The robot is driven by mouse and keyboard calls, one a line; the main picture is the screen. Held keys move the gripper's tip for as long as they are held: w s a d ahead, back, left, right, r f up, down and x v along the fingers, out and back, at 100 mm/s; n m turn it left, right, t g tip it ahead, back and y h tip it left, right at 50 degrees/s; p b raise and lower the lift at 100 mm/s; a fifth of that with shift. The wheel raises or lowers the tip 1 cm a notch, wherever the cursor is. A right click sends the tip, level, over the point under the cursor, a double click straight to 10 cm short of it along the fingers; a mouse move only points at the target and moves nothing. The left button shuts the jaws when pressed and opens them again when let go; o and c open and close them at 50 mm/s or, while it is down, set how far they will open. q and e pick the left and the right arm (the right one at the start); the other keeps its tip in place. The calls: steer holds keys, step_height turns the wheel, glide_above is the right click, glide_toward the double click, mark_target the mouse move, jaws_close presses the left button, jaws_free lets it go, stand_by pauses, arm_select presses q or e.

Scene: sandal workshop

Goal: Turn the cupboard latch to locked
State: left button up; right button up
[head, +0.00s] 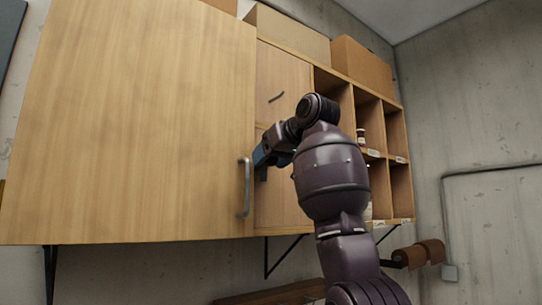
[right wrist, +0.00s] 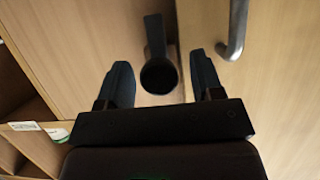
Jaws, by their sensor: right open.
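The latch (right wrist: 155,38) is a dark bar with a round end towards the camera. In the right wrist view it stands on the pale wood front, close beside the gap along the large cupboard door (head: 135,120). My right gripper (right wrist: 161,62) is open, with one blue-grey finger on each side of the latch and visible space between. Its jaws do not grip the latch; whether a finger touches it I cannot tell. In the head view my right gripper (head: 267,158) is at the door's right edge, and I cannot make out the latch there. My left gripper is out of view.
A grey bar handle (head: 244,188) sits on the large door, close to my right gripper. A dark slanted handle (head: 276,97) is on the narrow front above. Open cubbies (head: 396,135) are to the right. Cardboard boxes (head: 361,66) stand on top, and brown rolls (head: 410,256) hang below.

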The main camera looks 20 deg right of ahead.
steer(key=shift+c, duration=0.2)
steer(key=c, duration=0.9)
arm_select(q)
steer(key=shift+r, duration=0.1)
